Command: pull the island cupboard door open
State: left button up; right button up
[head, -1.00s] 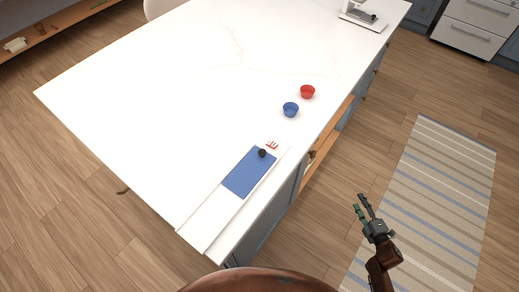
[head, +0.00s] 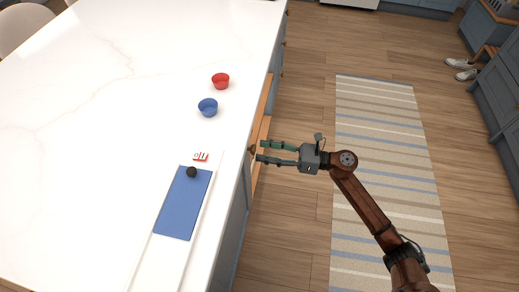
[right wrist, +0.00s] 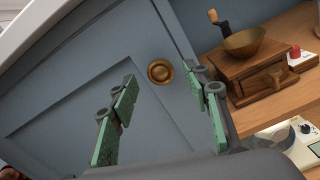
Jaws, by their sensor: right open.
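The island cupboard door (right wrist: 100,60) is a blue-grey panel with a round brass knob (right wrist: 160,71), seen in the right wrist view. It looks closed, though its edges are partly hidden. My right gripper (head: 260,152) is open at the island's right side, its fingers pointing at the island. In the right wrist view its green-padded fingers (right wrist: 170,97) stand on either side of the knob, which appears beyond the fingertips; I cannot tell whether they touch it. In the head view the door front is mostly hidden below the white countertop (head: 120,110). My left gripper is out of view.
An open wooden shelf (head: 262,125) beside the door holds a coffee grinder (right wrist: 252,75) and a white scale (right wrist: 300,150). A striped rug (head: 375,120) lies on the floor to the right.

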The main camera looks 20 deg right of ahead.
jog(key=shift+x, duration=0.95)
jog(key=shift+c, duration=0.2)
grip_shut()
